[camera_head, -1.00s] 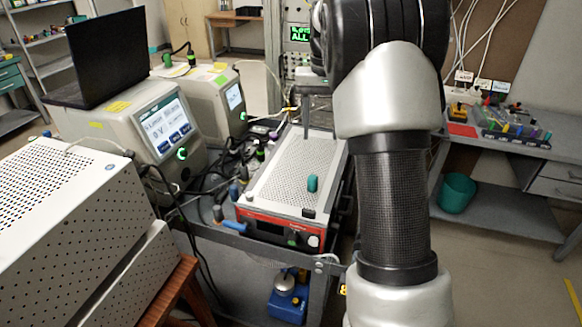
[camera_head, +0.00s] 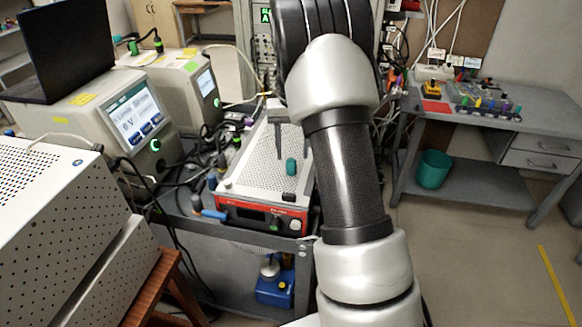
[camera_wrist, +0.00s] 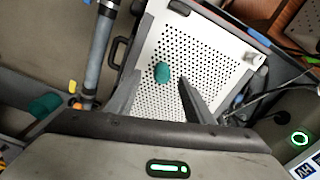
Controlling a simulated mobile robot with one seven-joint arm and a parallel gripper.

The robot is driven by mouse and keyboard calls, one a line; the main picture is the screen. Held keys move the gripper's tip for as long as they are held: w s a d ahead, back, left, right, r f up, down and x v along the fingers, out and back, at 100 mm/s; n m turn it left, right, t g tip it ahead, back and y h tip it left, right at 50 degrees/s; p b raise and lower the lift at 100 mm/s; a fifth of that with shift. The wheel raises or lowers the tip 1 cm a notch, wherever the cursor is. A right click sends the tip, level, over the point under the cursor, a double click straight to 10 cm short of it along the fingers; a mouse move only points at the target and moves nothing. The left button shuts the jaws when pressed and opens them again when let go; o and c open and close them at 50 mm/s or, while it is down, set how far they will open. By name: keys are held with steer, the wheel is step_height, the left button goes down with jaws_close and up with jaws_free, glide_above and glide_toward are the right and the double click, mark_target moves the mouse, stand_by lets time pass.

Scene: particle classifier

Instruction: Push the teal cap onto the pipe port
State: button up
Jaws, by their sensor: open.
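The teal cap (camera_head: 291,167) stands on the perforated white top of the red-fronted box (camera_head: 258,168). It also shows in the wrist view (camera_wrist: 162,72). My gripper (camera_wrist: 158,79) is open, with one finger on each side of the cap in that view; contact is not visible. In the head view, my gripper (camera_head: 291,155) is over the box top, partly hidden by my arm. A small black fitting (camera_wrist: 180,8) and a pale round fitting (camera_wrist: 257,58) sit near the box's edge. I cannot tell which is the pipe port.
The box stands on a grey cart with cables and tools (camera_head: 212,190) along its left. Instruments with screens (camera_head: 122,112) stand further left. A white perforated case (camera_head: 55,195) is at the front left. A teal bin (camera_head: 433,169) stands under the right bench.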

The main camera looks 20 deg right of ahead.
mark_target(291, 160)
steer(key=f, duration=0.4)
steer(key=shift+w+a+f, duration=0.15)
steer(key=shift+w+f, duration=0.1)
steer(key=shift+f, duration=0.1)
steer(key=c, duration=1.1)
steer(key=shift+o, duration=0.2)
steer(key=shift+r, duration=0.1)
